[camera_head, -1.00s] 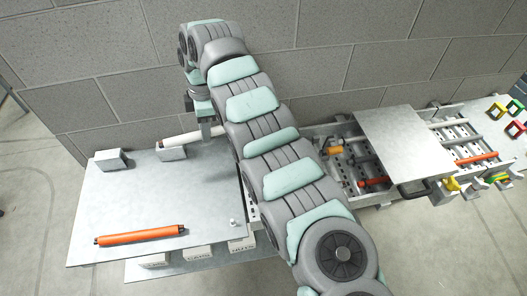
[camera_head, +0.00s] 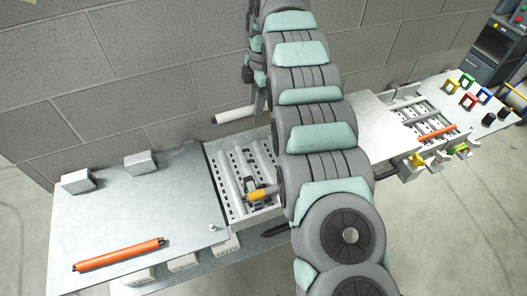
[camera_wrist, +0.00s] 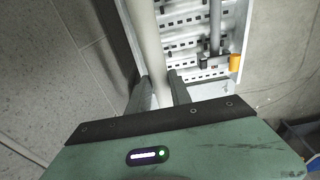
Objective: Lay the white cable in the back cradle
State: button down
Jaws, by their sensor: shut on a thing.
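The white cable (camera_head: 236,115) is a thick pale rod with a dark tip at its left end. My gripper (camera_wrist: 161,82) is shut on it, and the rod runs between the fingers in the wrist view (camera_wrist: 147,40). In the head view it is held level along the back side, near the wall, above and behind the open tray (camera_head: 225,180). Its right end and most of my gripper are hidden behind my arm. Two grey blocks (camera_head: 140,164) stand empty at the back of the left tabletop. I cannot tell which support is the back cradle.
An orange rod (camera_head: 118,255) lies at the front of the left tabletop (camera_head: 150,215). The tray has perforated rails and an orange-ended part (camera_head: 262,193). A flat cover (camera_head: 375,130) lies right of my arm. Another tray with an orange rod (camera_head: 437,133) is farther right.

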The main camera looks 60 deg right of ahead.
jog(key=shift+s+d+r, duration=0.15)
jog(key=shift+s+d, duration=0.45)
jog(key=shift+s, duration=0.25)
jog(key=shift+f, duration=0.25)
jog(key=b, duration=0.6)
send_over(263, 152)
notch_tip(263, 152, down, 6)
jog(key=f+p, duration=0.1)
jog(key=f, duration=0.3)
jog(key=f+p, duration=0.1)
jog(key=f, duration=0.3)
jog(key=shift+s+d+f+p, duration=0.1)
jog(key=shift+s+f+p, duration=0.1)
jog(key=shift+f+p, duration=0.2)
jog(key=shift+f, duration=2.3)
